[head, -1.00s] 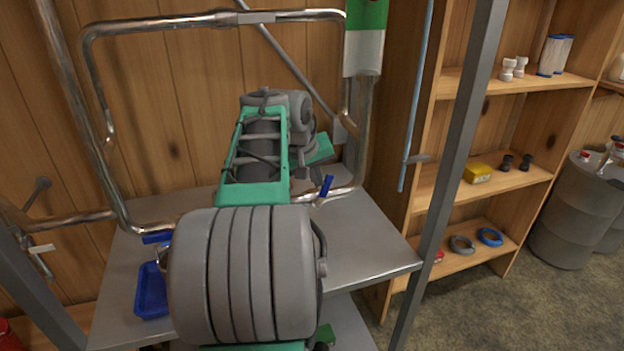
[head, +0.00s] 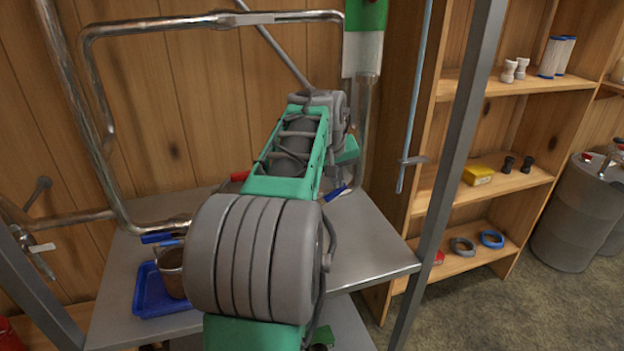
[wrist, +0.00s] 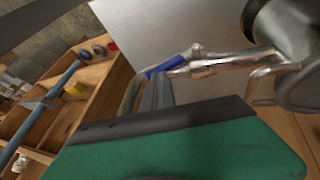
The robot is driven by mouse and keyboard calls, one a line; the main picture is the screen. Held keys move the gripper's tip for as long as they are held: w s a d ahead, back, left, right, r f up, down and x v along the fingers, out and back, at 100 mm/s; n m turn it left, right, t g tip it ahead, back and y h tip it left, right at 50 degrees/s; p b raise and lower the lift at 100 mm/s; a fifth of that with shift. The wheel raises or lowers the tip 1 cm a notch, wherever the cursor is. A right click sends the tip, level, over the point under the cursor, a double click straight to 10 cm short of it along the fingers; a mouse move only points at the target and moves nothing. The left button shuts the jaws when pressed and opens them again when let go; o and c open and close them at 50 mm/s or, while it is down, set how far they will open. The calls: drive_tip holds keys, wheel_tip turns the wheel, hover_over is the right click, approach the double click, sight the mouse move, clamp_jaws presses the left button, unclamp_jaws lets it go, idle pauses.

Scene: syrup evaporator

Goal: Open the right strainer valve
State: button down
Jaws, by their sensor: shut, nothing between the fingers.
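The right strainer valve has a blue lever handle (head: 337,193), seen just right of my arm above the metal table. The handle slants, its upper end towards the right. In the wrist view the blue handle (wrist: 165,67) sits at the end of a metal fitting (wrist: 205,68). My gripper (wrist: 156,92) is shut and empty, its fingers close to the handle; I cannot tell whether they touch it. In the head view my arm hides the gripper's tips and most of the valve. Another blue handle (head: 160,238) is at the left pipe, above a pot.
A blue tray (head: 150,300) holds a metal pot (head: 171,270) on the table (head: 375,255). A red handle (head: 240,175) shows behind my arm. A grey post (head: 445,170) and wooden shelves (head: 500,185) stand to the right. Bent pipes run along the wall.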

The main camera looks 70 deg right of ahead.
drive_tip(key=shift+s+d+f+b, duration=0.15)
drive_tip(key=shift+s+d+f, duration=0.3)
drive_tip(key=shift+f, duration=0.15)
drive_tip(key=shift+s+d+f+b, duration=0.1)
drive_tip(key=shift+s+d+f, duration=0.25)
drive_tip(key=shift+f, duration=0.25)
drive_tip(key=shift+s+d+f+b, duration=0.15)
drive_tip(key=shift+s+d+f, duration=0.2)
drive_tip(key=shift+s+f, duration=0.2)
drive_tip(key=shift+f, duration=0.1)
